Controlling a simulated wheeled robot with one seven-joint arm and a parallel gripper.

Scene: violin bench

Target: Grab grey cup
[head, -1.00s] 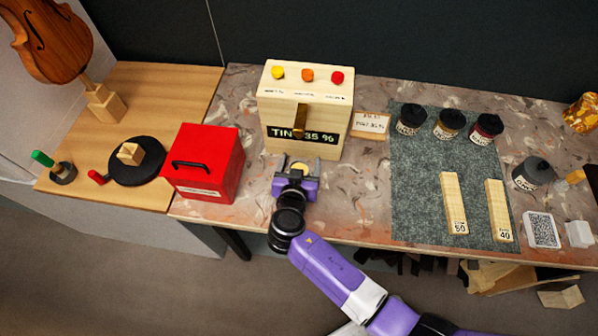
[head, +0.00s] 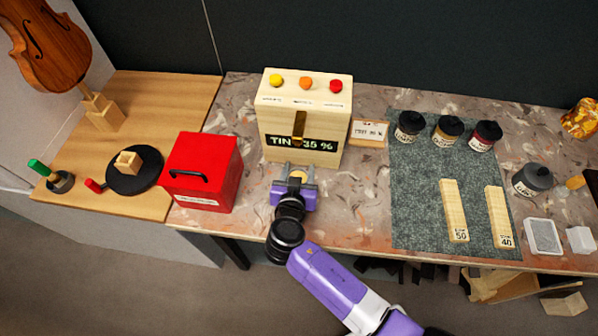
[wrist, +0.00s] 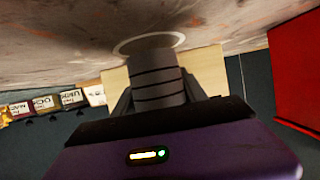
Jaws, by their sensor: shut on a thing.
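The grey cup (wrist: 157,85) shows in the wrist view as a ridged grey cylinder with dark bands, between my fingers. Its far end meets a pale ring (wrist: 150,42) on the bench top; I cannot tell whether it is lifted. My gripper (head: 297,172) is shut on the cup, just in front of the wooden box. In the head view the fingers and gripper body hide most of the cup, and only a small tan round patch shows between them.
The wooden box (head: 302,115) with coloured buttons and a "TIN 35 %" display stands right behind my gripper. A red box (head: 205,165) stands close on the left. A green-grey mat (head: 415,205) with jars and wooden strips lies to the right, past some bare bench.

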